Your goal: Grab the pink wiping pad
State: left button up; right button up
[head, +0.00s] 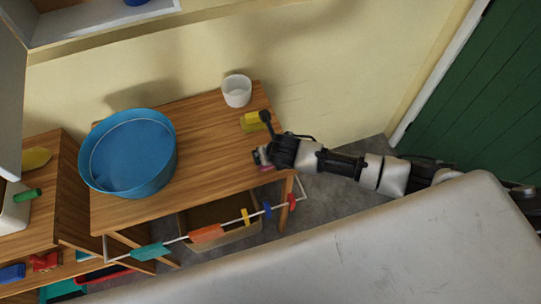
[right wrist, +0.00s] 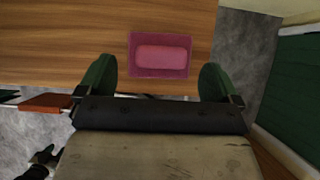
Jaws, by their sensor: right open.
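The pink wiping pad (right wrist: 160,54) lies on the wooden table in the right wrist view, a darker pink rectangle with a raised lighter pink block on it. It lies near the table's front edge. My right gripper (right wrist: 160,82) is open, with its two green fingertips apart on either side of the pad's near end, and nothing is between them. In the head view my right gripper (head: 262,156) is over the right end of the table and hides most of the pad; only a bit of pink (head: 266,168) shows. My left gripper is not in view.
The wooden table (head: 205,150) also holds a large blue basin (head: 130,160), a white cup (head: 237,90) and a yellow item (head: 252,122) near my right gripper. A rail with colored clips (head: 205,234) runs along the table's front. A green door (head: 470,110) stands at right.

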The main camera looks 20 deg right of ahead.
jog(key=shift+x, duration=2)
jog(key=shift+d+r, duration=0.1)
jog(key=shift+c, duration=0.3)
jog(key=c, duration=0.9)
